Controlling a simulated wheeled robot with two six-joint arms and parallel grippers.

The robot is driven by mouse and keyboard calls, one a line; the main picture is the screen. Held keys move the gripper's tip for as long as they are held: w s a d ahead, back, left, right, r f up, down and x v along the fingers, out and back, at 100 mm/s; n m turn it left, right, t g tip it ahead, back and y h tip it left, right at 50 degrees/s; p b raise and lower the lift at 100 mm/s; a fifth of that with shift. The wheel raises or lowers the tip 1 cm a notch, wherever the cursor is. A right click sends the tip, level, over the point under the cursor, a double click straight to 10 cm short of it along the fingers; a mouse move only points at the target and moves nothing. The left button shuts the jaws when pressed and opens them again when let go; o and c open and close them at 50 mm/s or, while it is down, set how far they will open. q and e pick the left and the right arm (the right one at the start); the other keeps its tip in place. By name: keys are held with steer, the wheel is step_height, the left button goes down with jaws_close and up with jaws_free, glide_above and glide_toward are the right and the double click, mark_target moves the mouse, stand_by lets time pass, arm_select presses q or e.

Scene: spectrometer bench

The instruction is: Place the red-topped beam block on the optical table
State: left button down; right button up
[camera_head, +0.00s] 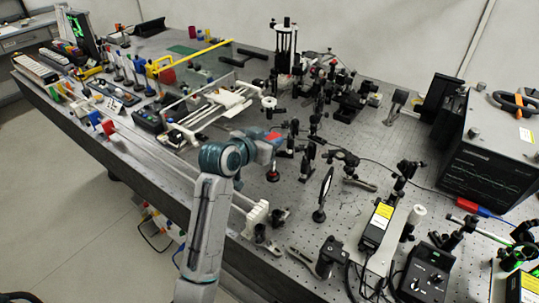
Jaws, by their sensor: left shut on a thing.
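My left gripper (268,146) reaches in over the optical table (225,163) near the middle of the picture. It is shut on the red-topped beam block (273,136), whose red top shows at the fingertips. The fingers hide much of the block. A dark round piece with a little red (272,174) shows just below the gripper; I cannot tell whether it belongs to the block. My right gripper is not in view.
Several black optic mounts stand close to the right of the gripper. A round mirror on a post (325,188) stands to the lower right. White rails (215,105) lie to the upper left.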

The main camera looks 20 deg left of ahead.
arm_select(q)
steer(key=shift+f, duration=0.65)
step_height(320, 180, down, 2)
steer(key=shift+w+f+p, duration=0.1)
steer(key=shift+f+p, duration=0.15)
steer(key=shift+p, duration=0.2)
steer(key=shift+f, duration=0.45)
steer(key=c, duration=1.2)
jaws_free()
steer(key=shift+f, duration=0.2)
steer(key=shift+o, duration=0.4)
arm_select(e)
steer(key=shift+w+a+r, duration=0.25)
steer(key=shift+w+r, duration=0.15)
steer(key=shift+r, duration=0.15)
